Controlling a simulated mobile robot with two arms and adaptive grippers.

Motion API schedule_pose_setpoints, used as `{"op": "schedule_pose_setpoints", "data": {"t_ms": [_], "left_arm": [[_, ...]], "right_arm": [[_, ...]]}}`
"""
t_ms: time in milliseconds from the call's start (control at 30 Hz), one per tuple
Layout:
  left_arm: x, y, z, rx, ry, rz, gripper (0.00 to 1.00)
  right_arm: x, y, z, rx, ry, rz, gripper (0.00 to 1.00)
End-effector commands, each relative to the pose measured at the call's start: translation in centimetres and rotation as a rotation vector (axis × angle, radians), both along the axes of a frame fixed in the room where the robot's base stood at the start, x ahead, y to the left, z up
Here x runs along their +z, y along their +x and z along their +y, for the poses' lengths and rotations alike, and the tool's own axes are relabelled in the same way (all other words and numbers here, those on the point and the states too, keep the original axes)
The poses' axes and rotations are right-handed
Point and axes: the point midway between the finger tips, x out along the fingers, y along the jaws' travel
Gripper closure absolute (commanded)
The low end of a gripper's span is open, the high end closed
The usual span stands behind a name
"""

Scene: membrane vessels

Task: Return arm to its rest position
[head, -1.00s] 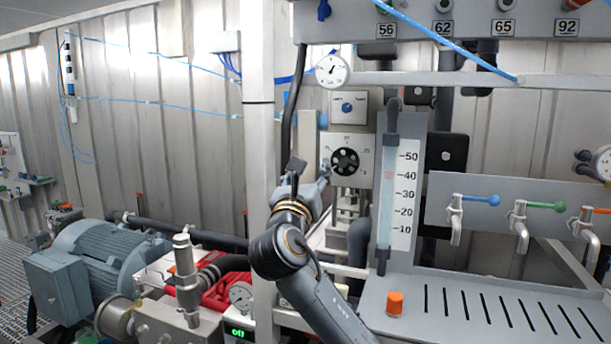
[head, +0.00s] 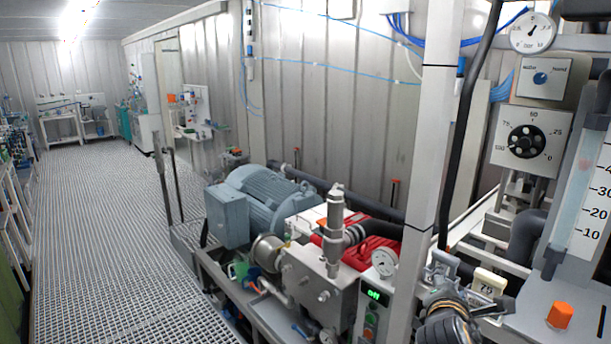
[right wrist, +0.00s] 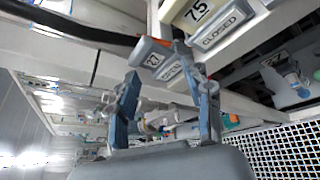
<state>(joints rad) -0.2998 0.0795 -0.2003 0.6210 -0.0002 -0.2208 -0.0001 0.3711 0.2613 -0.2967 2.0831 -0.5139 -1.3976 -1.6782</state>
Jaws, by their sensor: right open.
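My right gripper (head: 440,266) shows at the lower right of the head view, just right of the white post and below the panel with the black dial knob (head: 527,141). In the right wrist view the two blue-grey fingers (right wrist: 166,100) stand apart with nothing held between them. Beyond the fingers are hanging numbered tags (right wrist: 156,52) and a cream block marked 75 (right wrist: 195,14). Whether a finger touches a tag I cannot tell. My left gripper is not in view.
The white post (head: 427,130) stands close left of my right gripper. An orange cap (head: 560,315) sits on the grey bench at right. The grated walkway (head: 95,220) at left is clear.

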Motion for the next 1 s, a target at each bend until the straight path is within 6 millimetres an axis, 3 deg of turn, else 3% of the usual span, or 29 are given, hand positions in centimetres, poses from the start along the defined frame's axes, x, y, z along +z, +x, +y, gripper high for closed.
{"op": "schedule_pose_setpoints", "data": {"t_ms": [33, 100, 200, 300, 500, 800, 867, 1000], "left_arm": [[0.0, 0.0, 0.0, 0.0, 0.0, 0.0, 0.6], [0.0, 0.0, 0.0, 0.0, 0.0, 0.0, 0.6], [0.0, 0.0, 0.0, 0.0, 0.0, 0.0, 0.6], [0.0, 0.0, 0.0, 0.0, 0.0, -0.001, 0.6], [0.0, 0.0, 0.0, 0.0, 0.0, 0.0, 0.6], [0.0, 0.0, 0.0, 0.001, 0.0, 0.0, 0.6], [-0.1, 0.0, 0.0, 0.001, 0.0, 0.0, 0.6], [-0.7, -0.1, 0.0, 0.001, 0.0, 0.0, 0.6]], "right_arm": [[-3.9, -2.0, 0.7, -0.021, 0.158, 0.022, 0.5], [-8.4, -4.8, 1.6, -0.076, 0.383, 0.043, 0.5], [-14.2, -9.7, 3.0, -0.204, 0.698, 0.079, 0.5], [-18.7, -15.0, 4.4, -0.379, 0.979, 0.111, 0.5], [-23.3, -23.2, 6.3, -0.71, 1.323, 0.142, 0.5], [-25.9, -32.2, 8.2, -1.144, 1.585, 0.144, 0.5], [-26.4, -33.4, 8.5, -1.22, 1.615, 0.138, 0.5], [-30.8, -32.0, 8.6, -1.215, 1.601, 0.148, 0.5]]}}
